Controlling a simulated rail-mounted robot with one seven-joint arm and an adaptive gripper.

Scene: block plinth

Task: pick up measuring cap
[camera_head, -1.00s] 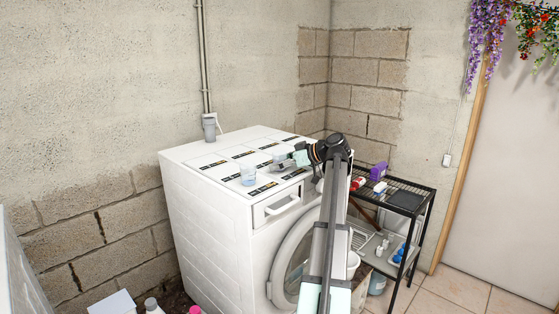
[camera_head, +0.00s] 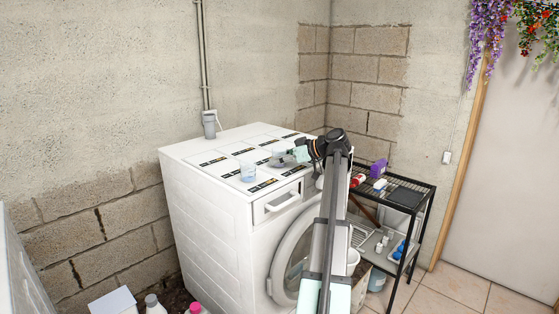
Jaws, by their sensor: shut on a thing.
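My gripper (camera_head: 284,160) is over the top of the white washing machine (camera_head: 222,210), reaching in from the right. It is shut on a small pale, translucent cup-like thing (camera_head: 279,151), which looks like the measuring cap. The fingers partly hide it, and it is too small to tell whether it is clear of the top. A second clear cup with a bluish tint (camera_head: 248,172) stands upright on the machine, to the left of my gripper and apart from it.
Labelled white panels cover the machine's top, with free room at the back and left. Bottles (camera_head: 153,304) and a white box (camera_head: 113,303) stand at the lower left.

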